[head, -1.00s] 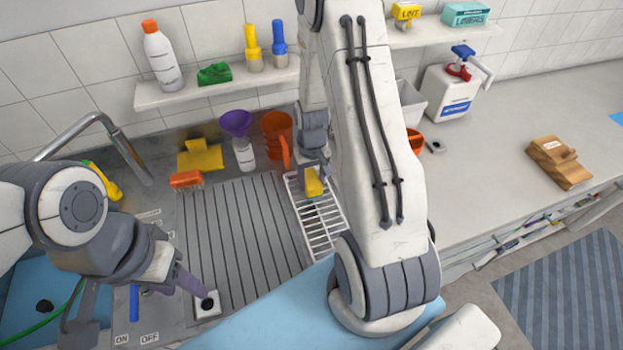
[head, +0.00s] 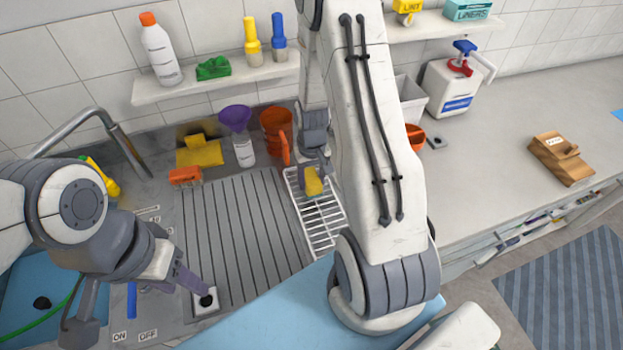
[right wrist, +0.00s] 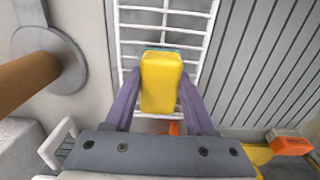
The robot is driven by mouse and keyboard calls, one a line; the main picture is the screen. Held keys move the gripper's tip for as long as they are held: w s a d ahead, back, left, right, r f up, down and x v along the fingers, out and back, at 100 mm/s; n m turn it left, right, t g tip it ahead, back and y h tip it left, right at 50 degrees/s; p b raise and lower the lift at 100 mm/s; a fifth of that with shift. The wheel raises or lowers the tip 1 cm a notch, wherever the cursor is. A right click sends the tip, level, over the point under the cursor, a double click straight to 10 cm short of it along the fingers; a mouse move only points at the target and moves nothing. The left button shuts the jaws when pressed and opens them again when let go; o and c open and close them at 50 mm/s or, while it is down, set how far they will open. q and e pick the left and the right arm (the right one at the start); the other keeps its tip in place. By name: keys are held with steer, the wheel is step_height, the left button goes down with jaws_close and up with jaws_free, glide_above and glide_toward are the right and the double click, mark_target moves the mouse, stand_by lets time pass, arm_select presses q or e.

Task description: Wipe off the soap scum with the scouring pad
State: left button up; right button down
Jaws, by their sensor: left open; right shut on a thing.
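The scouring pad is a yellow block (head: 313,182) with a thin green layer, which shows at its far edge in the right wrist view (right wrist: 162,82). My right gripper (right wrist: 160,100) is shut on it, one finger on each side, over the white wire rack (right wrist: 137,17). I cannot tell whether the pad touches the rack. My left gripper (head: 180,284) is open and empty at the lower left, near a white switch plate with a black knob (head: 206,300). No soap scum can be clearly made out; my right arm covers part of the counter.
A ribbed drainboard (head: 245,235) lies left of the rack. The counter at right is mostly clear around a wooden block (head: 562,160).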

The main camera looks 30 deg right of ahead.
mark_target(312, 180)
steer(key=shift+f, duration=0.2)
steer(key=shift+c, duration=0.8)
jaws_free()
step_height(312, 180, up, 10)
steer(key=shift+r+b, duration=0.25)
steer(key=shift+b, duration=0.65)
steer(key=s+a+r+n, duration=0.2)
steer(key=s+a+r, duration=0.1)
steer(key=a, duration=0.5)
steer(key=s+a+r+n, duration=0.2)
steer(key=a+r+n, duration=0.1)
steer(key=a, duration=0.5)
steer(key=s+a+r+n, duration=0.1)
steer(key=s+a+n, duration=0.1)
steer(key=s+a, duration=0.2)
steer(key=s+a+r+n+y+b, duration=0.1)
steer(key=s+a+n, duration=0.2)
steer(key=s, duration=0.7)
steer(key=shift+a+r, duration=0.25)
steer(key=shift+a, duration=0.7)
